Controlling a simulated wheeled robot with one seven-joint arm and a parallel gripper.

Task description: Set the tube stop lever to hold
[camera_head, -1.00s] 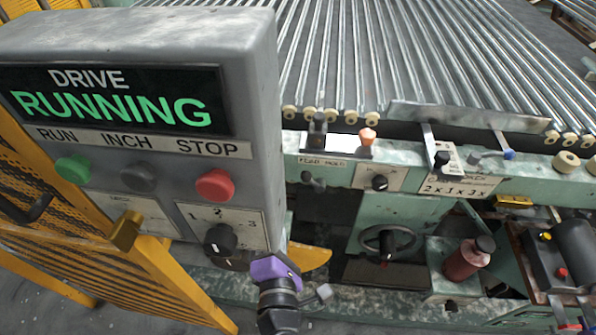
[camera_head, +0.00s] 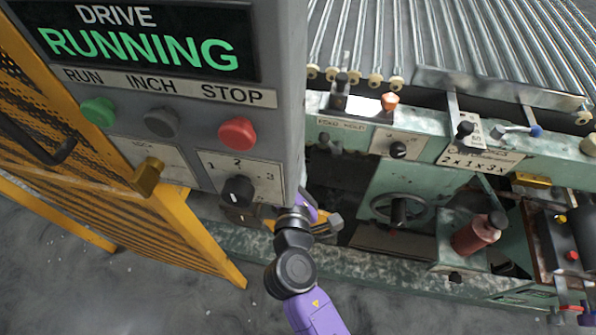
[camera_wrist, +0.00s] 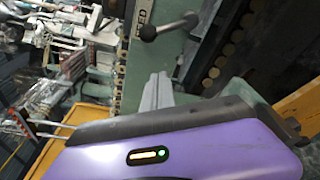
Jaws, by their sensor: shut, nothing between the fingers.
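The lever that looks like the tube stop lever is a short dark lever (camera_head: 325,139) just below a small label plate (camera_head: 341,122), whose print reads roughly feed and hold. In the wrist view a lever with a black ball knob (camera_wrist: 148,32) sticks out from the green rail beside a partly readable label. My gripper's pale fingers (camera_wrist: 157,88) are together and empty, below that knob and apart from it. In the head view my wrist is low, beside the control box, and my fingers are largely hidden there. The lever's exact setting is too small to tell.
The grey control box (camera_head: 285,70) with its lit RUNNING sign stands close on the left. A yellow mesh guard (camera_head: 120,215) is below it.

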